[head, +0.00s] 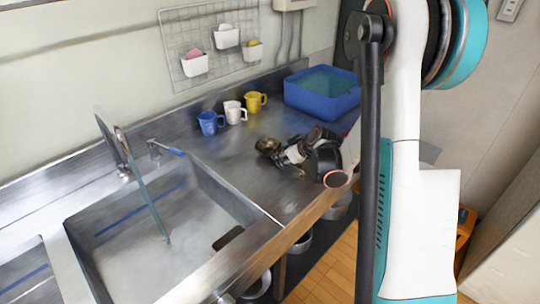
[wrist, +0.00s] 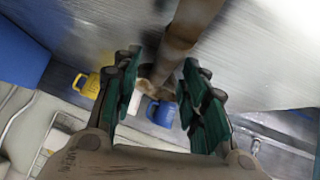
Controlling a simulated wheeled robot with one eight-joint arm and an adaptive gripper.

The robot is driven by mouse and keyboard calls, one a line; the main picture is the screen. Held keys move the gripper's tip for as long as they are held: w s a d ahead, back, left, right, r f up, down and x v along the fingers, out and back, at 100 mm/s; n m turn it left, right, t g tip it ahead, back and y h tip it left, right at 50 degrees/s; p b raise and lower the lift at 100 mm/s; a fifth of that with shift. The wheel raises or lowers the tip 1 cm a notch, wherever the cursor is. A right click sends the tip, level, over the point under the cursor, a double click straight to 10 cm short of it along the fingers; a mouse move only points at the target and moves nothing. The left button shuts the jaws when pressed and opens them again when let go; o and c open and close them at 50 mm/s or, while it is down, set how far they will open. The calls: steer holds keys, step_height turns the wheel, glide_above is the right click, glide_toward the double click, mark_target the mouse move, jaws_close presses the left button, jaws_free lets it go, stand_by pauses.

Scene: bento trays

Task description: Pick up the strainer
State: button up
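A small, brownish, metallic item (head: 268,146), which looks like the strainer, lies on the steel counter just left of my gripper (head: 291,152) in the head view. In the wrist view, a long brown piece (wrist: 190,25), probably part of the strainer, runs from the top edge down between the two green-padded fingers of my gripper (wrist: 160,95). The fingers are spread apart with a gap between them, and I see no clear grip on the piece. The arm and gripper hide part of the counter.
A blue cup (head: 209,122), a white cup (head: 234,112) and a yellow cup (head: 256,101) stand behind my gripper. A blue basin (head: 322,104) is at the back right. The sink (head: 110,235) is to the left. The counter's front edge is close to my arm.

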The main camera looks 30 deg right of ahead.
steer(key=shift+w+f, duration=0.3)
steer(key=shift+f, duration=0.05)
steer(key=shift+r, duration=0.1)
jaws_close()
